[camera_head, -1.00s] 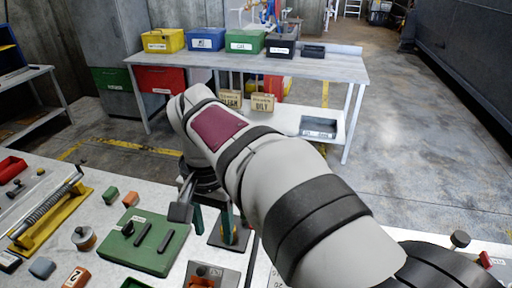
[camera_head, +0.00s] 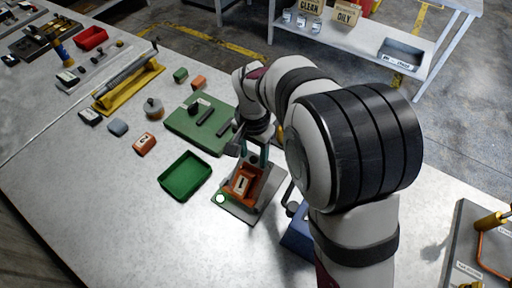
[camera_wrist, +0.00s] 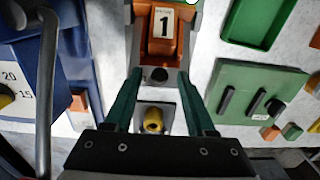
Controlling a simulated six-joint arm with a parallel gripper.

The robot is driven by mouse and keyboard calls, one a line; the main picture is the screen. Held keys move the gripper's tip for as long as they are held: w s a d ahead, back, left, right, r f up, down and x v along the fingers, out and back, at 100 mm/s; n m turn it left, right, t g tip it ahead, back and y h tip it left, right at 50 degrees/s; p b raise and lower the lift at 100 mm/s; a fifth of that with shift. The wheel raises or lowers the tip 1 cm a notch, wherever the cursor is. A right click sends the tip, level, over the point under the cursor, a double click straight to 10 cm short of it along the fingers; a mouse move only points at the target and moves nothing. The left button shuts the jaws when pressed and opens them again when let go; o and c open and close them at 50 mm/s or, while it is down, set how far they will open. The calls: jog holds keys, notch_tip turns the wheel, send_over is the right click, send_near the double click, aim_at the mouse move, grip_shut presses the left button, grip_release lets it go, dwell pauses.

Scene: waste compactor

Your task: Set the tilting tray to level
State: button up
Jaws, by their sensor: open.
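The likely tilting tray is an orange holder (camera_head: 235,191) with a block labelled "1" (camera_head: 243,184) in it, on a grey base plate (camera_head: 262,204). The holder also shows at the top of the wrist view (camera_wrist: 172,47). I cannot tell its exact tilt. My gripper (camera_head: 254,158) is just behind the holder in the head view, pointing down, with its green fingers apart. A yellow knob (camera_wrist: 153,121) shows between the fingers and nothing is gripped.
A green lamp (camera_head: 220,198) glows at the plate's corner. A green tray (camera_head: 185,176) and a green panel with black handles (camera_head: 193,128) lie to the left. A blue box with a dial and grey lever (camera_wrist: 75,60) stands close beside my gripper. The front left tabletop is clear.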

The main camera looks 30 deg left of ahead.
jog(key=shift+c, duration=0.3)
grip_shut()
dwell(1.1)
